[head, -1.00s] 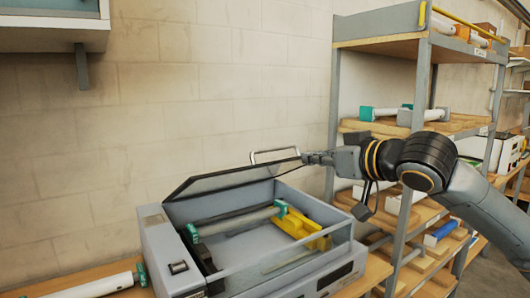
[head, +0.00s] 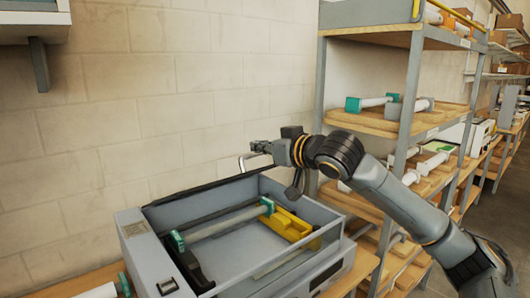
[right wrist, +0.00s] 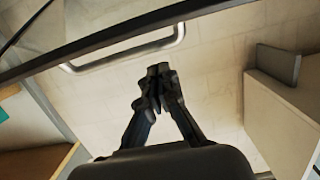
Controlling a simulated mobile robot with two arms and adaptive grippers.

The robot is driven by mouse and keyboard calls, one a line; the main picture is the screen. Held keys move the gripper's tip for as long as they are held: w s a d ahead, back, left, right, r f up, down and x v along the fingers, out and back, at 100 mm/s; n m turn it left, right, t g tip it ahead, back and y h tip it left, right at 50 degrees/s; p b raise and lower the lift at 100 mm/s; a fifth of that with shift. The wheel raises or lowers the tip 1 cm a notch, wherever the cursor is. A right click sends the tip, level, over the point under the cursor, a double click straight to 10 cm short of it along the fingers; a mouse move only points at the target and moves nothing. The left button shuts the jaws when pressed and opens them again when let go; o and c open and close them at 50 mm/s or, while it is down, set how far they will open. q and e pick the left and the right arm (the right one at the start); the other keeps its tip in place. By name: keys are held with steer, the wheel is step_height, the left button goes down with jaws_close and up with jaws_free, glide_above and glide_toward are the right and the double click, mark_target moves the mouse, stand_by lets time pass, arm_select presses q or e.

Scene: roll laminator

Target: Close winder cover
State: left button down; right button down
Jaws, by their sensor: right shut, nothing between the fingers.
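The winder cover (head: 190,193) stands open at the back of the grey laminator (head: 133,232) and shows as a thin dark-edged strip. Its metal handle (head: 243,163) sticks up near its right end. My right gripper (head: 257,147) is shut and empty, just above and beside the handle. In the right wrist view the handle (right wrist: 125,50) and a dark rim cross in front of the shut fingertips (right wrist: 158,72); contact cannot be told. My left gripper is out of view.
A roller with teal ends (head: 222,222) and a yellow part (head: 290,226) lie in the open bay. A shelf rack (head: 412,100) stands close on the right. A pale block wall (head: 150,110) is behind. A cabinet (head: 30,20) hangs at the upper left.

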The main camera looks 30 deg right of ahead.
steer(key=shift+s+d+f+b, duration=0.1)
steer(key=shift+s+f+b, duration=0.1)
steer(key=shift+s+f, duration=0.35)
steer(key=shift+s+f+b, duration=0.2)
steer(key=shift+f, duration=0.5)
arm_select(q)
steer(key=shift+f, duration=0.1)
arm_select(e)
steer(key=shift+s+f, duration=0.2)
steer(key=shift+f, duration=0.25)
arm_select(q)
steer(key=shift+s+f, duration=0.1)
arm_select(e)
steer(key=shift+s, duration=0.15)
